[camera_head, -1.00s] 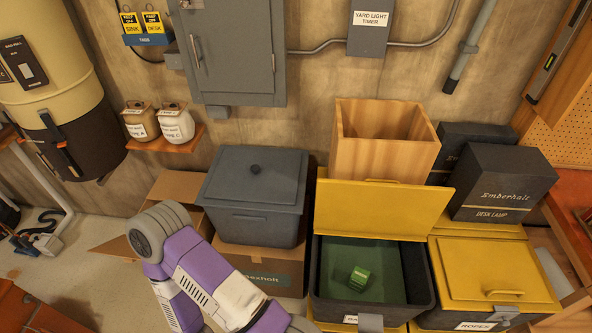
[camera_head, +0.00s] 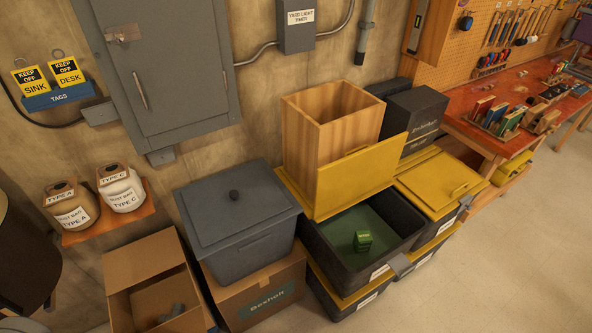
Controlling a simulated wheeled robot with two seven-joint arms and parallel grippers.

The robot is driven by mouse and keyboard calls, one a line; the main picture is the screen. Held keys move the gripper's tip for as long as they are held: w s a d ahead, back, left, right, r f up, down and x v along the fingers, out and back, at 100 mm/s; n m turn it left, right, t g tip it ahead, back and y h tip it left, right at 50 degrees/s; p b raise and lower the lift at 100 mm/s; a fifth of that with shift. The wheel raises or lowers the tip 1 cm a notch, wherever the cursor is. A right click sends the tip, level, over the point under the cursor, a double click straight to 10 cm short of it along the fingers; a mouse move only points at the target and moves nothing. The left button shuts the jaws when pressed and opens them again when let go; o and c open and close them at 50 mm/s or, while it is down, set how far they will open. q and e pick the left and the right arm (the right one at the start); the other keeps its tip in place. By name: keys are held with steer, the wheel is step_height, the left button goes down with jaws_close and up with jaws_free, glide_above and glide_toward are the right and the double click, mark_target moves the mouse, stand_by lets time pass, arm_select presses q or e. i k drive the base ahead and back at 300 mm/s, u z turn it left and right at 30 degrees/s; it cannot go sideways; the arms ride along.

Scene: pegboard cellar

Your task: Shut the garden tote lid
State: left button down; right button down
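The garden tote (camera_head: 318,252) is a dark bin stacked on another yellow-lidded tote. Its yellow lid (camera_head: 362,176) stands raised at the back, leaning near a tall wooden box. The tote is open, and a small green item (camera_head: 362,241) lies on its green inside. A grey latch (camera_head: 400,265) hangs at the tote's front. The label on its front is too small to read. Neither of my grippers shows in the head view.
A grey lidded bin (camera_head: 245,248) on a cardboard box (camera_head: 273,298) stands left of the tote. The wooden box (camera_head: 345,135) is behind the lid. Another yellow-lidded tote (camera_head: 437,184) adjoins on the right, with dark boxes behind it. The floor (camera_head: 490,270) at front right is clear.

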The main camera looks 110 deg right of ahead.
mark_target(342, 184)
steer(key=z, duration=3.4)
